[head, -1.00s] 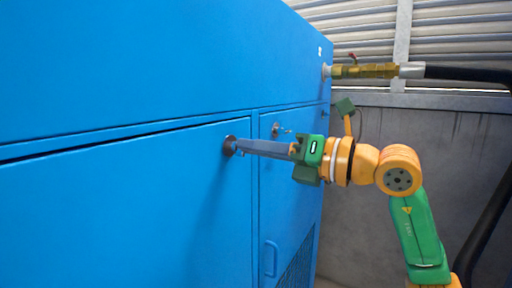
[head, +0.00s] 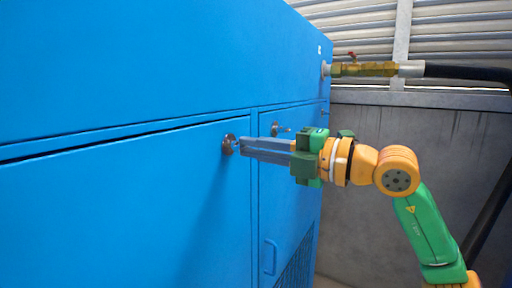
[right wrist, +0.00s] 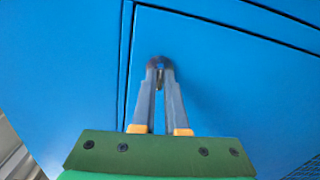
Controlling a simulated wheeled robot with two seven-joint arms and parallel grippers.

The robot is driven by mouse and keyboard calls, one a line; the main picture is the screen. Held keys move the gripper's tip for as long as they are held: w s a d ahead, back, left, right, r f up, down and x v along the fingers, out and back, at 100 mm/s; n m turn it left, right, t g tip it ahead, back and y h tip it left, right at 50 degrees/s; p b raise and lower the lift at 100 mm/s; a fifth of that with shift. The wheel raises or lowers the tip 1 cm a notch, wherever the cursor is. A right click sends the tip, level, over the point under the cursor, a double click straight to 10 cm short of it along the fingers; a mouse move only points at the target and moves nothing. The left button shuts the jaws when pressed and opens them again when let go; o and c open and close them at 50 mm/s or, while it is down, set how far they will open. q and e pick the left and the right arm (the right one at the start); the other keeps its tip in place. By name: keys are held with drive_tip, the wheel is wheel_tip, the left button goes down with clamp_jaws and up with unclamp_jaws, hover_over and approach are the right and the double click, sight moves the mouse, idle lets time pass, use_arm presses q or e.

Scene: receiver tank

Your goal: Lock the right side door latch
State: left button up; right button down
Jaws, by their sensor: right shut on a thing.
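The latch (head: 229,145) is a small dark round fitting near the upper right corner of the blue door (head: 130,205) in the head view. My right gripper (head: 241,146) reaches it from the right, its long grey fingers close to the door face. In the right wrist view the fingers (right wrist: 158,72) converge on the latch (right wrist: 158,61) and are shut on it. The fingertips hide part of the latch, so its exact angle is hard to tell. My left gripper is not in view.
A second latch (head: 277,129) sits on the narrower right door, with a loop handle (head: 270,257) and a grille (head: 297,266) below. A brass valve (head: 365,70) with a black hose (head: 460,74) sticks out above my right arm. A grey wall (head: 360,210) stands at right.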

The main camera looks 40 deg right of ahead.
drive_tip(key=shift+r+m, duration=0.1)
drive_tip(key=shift+m, duration=0.5)
drive_tip(key=c, duration=0.9)
unclamp_jaws()
drive_tip(key=shift+w, duration=0.15)
drive_tip(key=shift+c, duration=0.2)
drive_tip(key=b+v, duration=0.4)
drive_tip(key=v, duration=0.3)
